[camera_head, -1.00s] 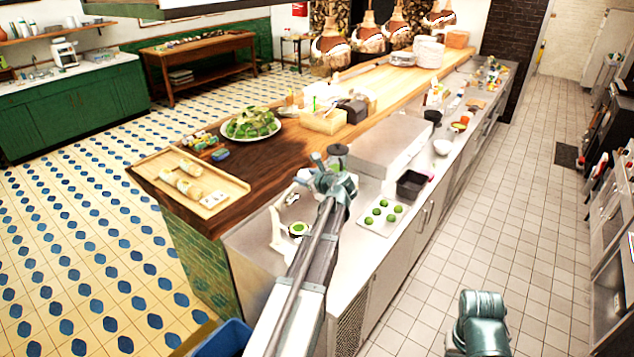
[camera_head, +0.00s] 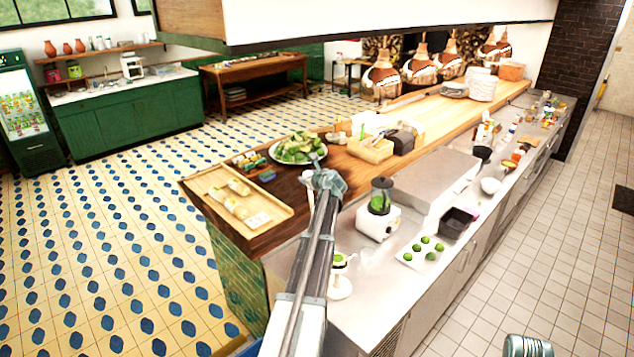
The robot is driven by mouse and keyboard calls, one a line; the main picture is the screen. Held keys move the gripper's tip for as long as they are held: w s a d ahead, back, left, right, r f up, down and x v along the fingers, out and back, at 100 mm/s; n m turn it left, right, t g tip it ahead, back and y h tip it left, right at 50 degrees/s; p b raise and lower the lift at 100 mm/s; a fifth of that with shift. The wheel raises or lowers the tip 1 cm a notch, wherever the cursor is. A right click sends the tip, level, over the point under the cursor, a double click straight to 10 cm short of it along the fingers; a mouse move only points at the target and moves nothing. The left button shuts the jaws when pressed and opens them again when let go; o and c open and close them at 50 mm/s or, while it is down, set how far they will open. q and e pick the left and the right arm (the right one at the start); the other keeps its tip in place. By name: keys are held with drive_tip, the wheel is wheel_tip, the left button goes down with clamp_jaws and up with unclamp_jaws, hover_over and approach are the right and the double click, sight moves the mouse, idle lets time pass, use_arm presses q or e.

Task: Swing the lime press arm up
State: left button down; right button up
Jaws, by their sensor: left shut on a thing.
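The white lime press (camera_head: 341,287) stands on the steel counter, partly hidden behind my left forearm. A green lime half (camera_head: 339,259) shows at its cup. My left gripper (camera_head: 316,164) is above and beyond the press, in front of the wooden ledge in the picture. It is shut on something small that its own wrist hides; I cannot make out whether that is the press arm. The press arm itself cannot be made out clearly behind my arm. Only a teal part of my right arm shows at the bottom edge; its fingers are out of view.
A wooden tray with rolls (camera_head: 270,222) and a plate of greens (camera_head: 275,158) lie on the wooden ledge.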

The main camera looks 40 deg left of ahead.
sight(307, 175)
use_arm(q)
drive_tip(key=shift+w+a+f, duration=0.15)
drive_tip(key=shift+a, duration=0.85)
drive_tip(key=shift+c, duration=1.8)
unclamp_jaws()
drive_tip(key=p+v, duration=0.2)
drive_tip(key=v, duration=0.3)
drive_tip(key=shift+a, duration=0.1)
drive_tip(key=s+d, duration=0.5)
drive_tip(key=d, duration=0.6)
drive_tip(key=shift+s, duration=0.25)
